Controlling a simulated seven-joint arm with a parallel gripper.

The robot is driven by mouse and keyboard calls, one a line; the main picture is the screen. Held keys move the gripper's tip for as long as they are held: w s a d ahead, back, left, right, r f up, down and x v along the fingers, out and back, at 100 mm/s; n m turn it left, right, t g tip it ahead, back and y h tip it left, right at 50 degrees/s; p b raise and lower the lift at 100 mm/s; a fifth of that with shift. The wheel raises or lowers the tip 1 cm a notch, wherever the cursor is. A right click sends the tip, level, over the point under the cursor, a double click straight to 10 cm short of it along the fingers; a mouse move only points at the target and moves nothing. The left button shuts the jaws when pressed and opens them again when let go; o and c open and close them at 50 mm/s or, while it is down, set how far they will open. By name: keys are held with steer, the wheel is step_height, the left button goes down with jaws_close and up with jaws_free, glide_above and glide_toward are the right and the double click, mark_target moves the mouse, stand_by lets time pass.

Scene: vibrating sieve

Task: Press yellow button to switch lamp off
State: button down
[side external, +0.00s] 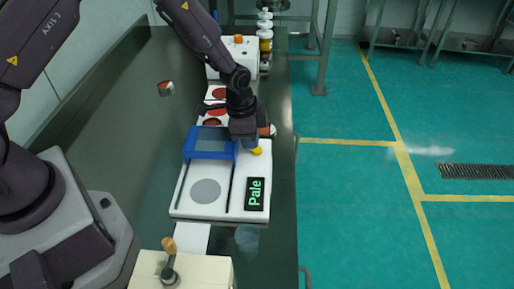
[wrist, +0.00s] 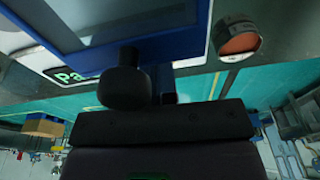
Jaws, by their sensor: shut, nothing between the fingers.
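The yellow button (side external: 257,150) is on the white machine (side external: 220,211) in the side view, just below and right of my gripper (side external: 247,143). My gripper is shut and empty, low over the machine, with its fingertips very close to the button. I cannot tell whether they touch it. In the wrist view my gripper's dark fingers (wrist: 145,88) point toward the blue-framed panel (wrist: 130,45), and the button is hidden. I cannot make out a separate lamp.
A blue-framed screen (side external: 209,142) stands left of my gripper. A round container with orange contents (wrist: 238,40) is close by. Red discs (side external: 217,93) lie behind. A beige box with a lever (side external: 180,271) is in front. The dark bench at left is mostly clear.

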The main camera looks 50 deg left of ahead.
step_height(320, 180, up, 8)
steer(key=a, duration=0.1)
steer(key=shift+s+f, duration=0.15)
steer(key=shift+s, duration=0.3)
steer(key=shift+d, duration=0.1)
stand_by(0.4)
steer(key=s, duration=0.1)
steer(key=s+n+g, duration=0.1)
steer(key=s+n, duration=0.1)
steer(key=shift+s+a+f, duration=0.1)
steer(key=shift+a, duration=0.15)
steer(key=shift+s+a+r+n, duration=0.3)
steer(key=shift+s+r+n, duration=0.4)
steer(key=shift+r, duration=0.25)
steer(key=s+a+r+n+t, duration=0.1)
steer(key=s+r+n+t, duration=0.1)
steer(key=s+r, duration=0.7)
steer(key=s+a+r+n+t+y, duration=0.1)
steer(key=s+a+r+n+t, duration=0.1)
steer(key=s+r, duration=0.7)
steer(key=shift+r+n+t, duration=0.6)
steer(key=shift+r+n, duration=0.4)
steer(key=shift+r, duration=0.65)
